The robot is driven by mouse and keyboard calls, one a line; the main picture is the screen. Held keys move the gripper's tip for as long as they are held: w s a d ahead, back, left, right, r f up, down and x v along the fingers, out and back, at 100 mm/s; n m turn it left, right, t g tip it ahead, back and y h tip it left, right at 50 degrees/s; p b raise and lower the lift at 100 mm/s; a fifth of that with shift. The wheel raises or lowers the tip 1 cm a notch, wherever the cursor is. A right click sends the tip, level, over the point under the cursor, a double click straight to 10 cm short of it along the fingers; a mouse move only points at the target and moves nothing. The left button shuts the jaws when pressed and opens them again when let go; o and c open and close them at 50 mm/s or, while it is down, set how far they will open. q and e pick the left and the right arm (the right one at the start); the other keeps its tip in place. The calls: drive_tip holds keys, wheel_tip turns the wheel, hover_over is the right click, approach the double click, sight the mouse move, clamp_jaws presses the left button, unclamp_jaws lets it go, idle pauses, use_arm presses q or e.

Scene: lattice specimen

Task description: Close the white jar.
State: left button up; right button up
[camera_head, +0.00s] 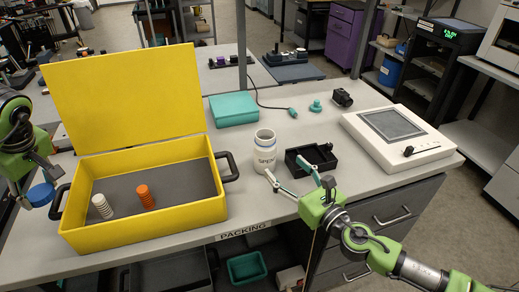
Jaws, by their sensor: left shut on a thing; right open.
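The white jar (264,152) stands upright and open on the table, right of the yellow case, with printed lettering on its side. My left gripper (36,183) is at the far left, outside the case, shut on a blue lid (40,195) held near the case's left handle. My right gripper (292,180) is open, its fingers in front of and to the right of the jar. One fingertip is close to the jar's lower side; I cannot tell whether it touches.
The open yellow case (146,231) holds a white ribbed piece (102,206) and an orange one (146,197). A black tray (325,160) stands right of the jar. A teal box (233,109) lies behind it, and a white device (420,150) stands at the right.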

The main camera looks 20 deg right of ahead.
sight(272, 154)
use_arm(q)
drive_tip(key=shift+s+d+r, duration=0.15)
drive_tip(key=shift+s+r, duration=0.2)
drive_tip(key=shift+s, duration=0.2)
use_arm(e)
drive_tip(key=shift+s+d+r, duration=0.15)
drive_tip(key=shift+s+r, duration=0.1)
drive_tip(key=shift+s, duration=0.3)
use_arm(q)
drive_tip(key=shift+r, duration=0.1)
use_arm(e)
drive_tip(key=shift+w, duration=0.15)
use_arm(q)
drive_tip(key=shift+w+r+p, duration=0.2)
drive_tip(key=shift+r+p, duration=0.35)
drive_tip(key=shift+p, duration=0.3)
use_arm(e)
drive_tip(key=x, duration=0.6)
drive_tip(key=shift+w+f, duration=0.15)
drive_tip(key=shift+w, duration=0.3)
use_arm(q)
drive_tip(key=shift+r, duration=0.1)
use_arm(e)
drive_tip(key=shift+w+a, duration=0.1)
drive_tip(key=shift+a, duration=0.15)
